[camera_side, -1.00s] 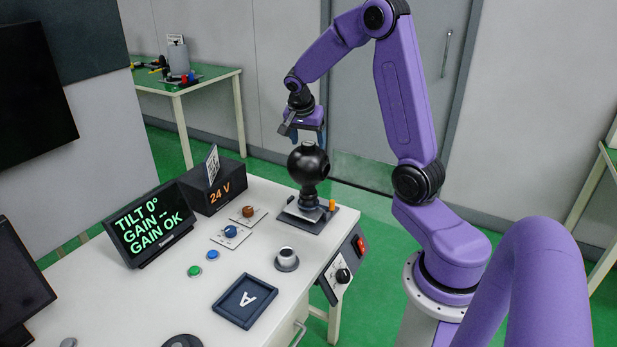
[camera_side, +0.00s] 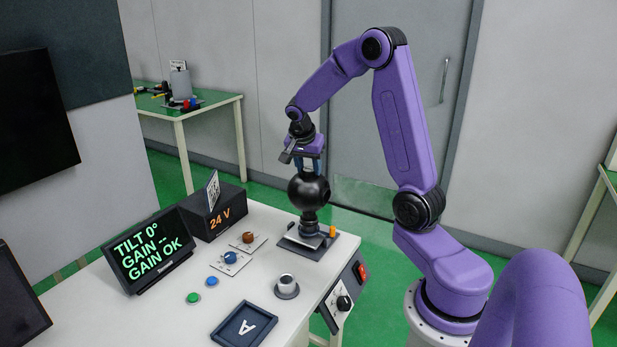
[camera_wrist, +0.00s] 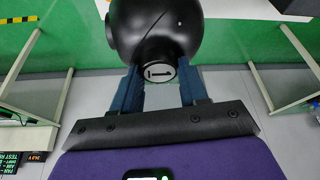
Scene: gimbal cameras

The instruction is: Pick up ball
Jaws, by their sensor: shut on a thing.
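The black ball (camera_side: 309,191) is a round camera-like body on a stand plate (camera_side: 306,239) at the table's back right corner. In the wrist view the ball (camera_wrist: 158,28) fills the top middle, with a round end marked "1" facing me. My gripper (camera_side: 308,168) is above the ball, pointing down. In the wrist view its two blue fingers (camera_wrist: 158,92) stand on either side of the marked end, shut on the ball. Whether the ball is clear of its stand cannot be told.
A display reading "TILT 0°" (camera_side: 151,246) and a 24 V box (camera_side: 215,212) stand left on the white table. An orange peg (camera_side: 333,231) stands beside the ball.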

